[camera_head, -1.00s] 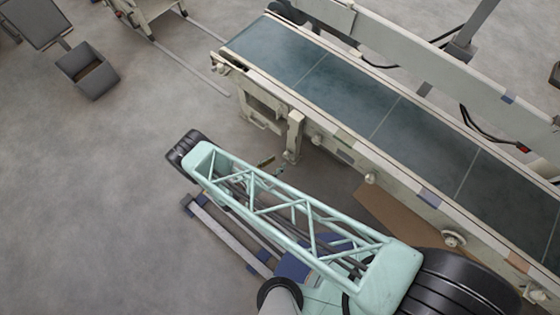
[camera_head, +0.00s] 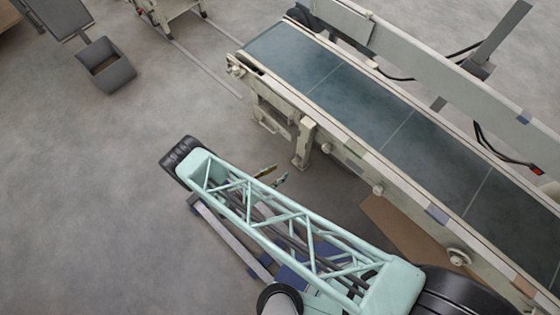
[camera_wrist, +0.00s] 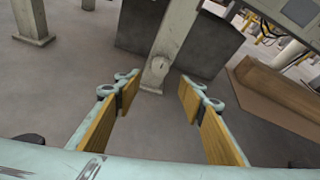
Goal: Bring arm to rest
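My gripper (camera_wrist: 157,108) shows in the wrist view with its two wood-coloured finger pads wide apart and nothing between them. A grey floor and a pale post (camera_wrist: 170,45) lie beyond the fingers. In the head view my mint-green lattice arm spans the lower middle, beside the conveyor. Only a small part of my gripper (camera_head: 272,175) shows there, between the arm and the conveyor's near side; the rest is hidden behind the arm.
A conveyor (camera_head: 400,130) with a dark, empty belt runs from upper middle to lower right. A grey open bin (camera_head: 106,66) stands at upper left. A brown board (camera_head: 405,235) lies beneath the conveyor's near side. The floor at left is clear.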

